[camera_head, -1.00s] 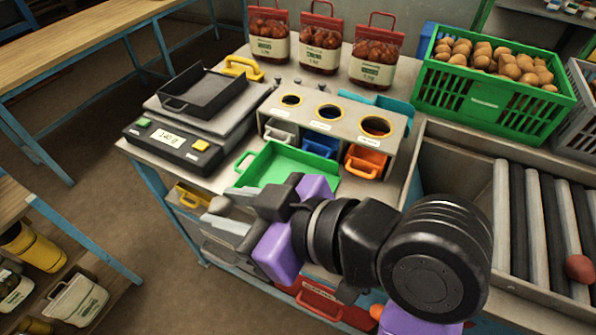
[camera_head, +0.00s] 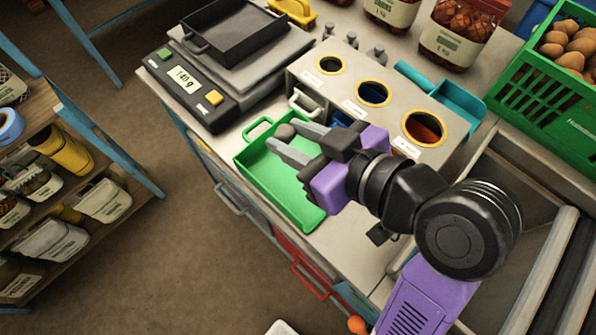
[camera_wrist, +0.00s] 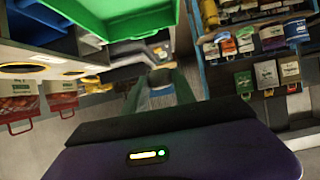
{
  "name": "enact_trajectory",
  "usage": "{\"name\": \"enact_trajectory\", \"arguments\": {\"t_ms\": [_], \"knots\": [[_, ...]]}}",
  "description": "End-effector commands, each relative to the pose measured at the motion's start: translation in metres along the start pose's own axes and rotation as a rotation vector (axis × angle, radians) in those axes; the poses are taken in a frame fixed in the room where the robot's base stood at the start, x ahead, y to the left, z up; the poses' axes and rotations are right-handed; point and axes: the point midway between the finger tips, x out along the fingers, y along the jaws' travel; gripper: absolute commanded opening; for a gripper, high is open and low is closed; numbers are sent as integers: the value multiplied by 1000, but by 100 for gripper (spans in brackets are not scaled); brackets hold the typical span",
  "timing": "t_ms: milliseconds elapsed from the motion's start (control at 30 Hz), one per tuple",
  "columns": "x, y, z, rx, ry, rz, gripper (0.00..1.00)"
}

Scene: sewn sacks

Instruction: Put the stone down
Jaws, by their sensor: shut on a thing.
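A small grey stone (camera_head: 285,131) is between the fingertips of my gripper (camera_head: 279,140). The grey fingers are shut on it and hide part of it. Gripper and stone are over the far left part of the green tray (camera_head: 310,212), which lies on the bench top. I cannot tell how high the stone is above the tray floor. In the wrist view the fingers (camera_wrist: 165,92) show in the middle, dim and blurred, with the green tray (camera_wrist: 130,14) at the top left.
A scale (camera_head: 190,88) bearing a black pan (camera_head: 235,32) stands left of a sorting box (camera_head: 345,92) with several yellow-rimmed holes. A teal scoop (camera_head: 445,92) lies behind the box. A green crate of potatoes (camera_head: 550,100) stands at right. Floor is open at left.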

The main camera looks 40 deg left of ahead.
Motion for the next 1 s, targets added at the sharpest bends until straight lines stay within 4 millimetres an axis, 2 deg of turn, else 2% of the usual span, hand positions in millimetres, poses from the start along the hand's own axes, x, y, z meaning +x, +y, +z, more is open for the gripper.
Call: {"name": "enact_trajectory", "arguments": {"t_ms": [33,100,333,433,667,900,1000], "knots": [[7,-1,14,6,-4,-4,0],[14,-1,30,5,-4,-3,0],[36,-1,74,4,-2,-2,0],[42,0,86,2,0,-1,0],[48,0,98,0,1,0,0],[62,0,127,1,-1,-2,0],[64,0,131,0,1,1,0]]}}
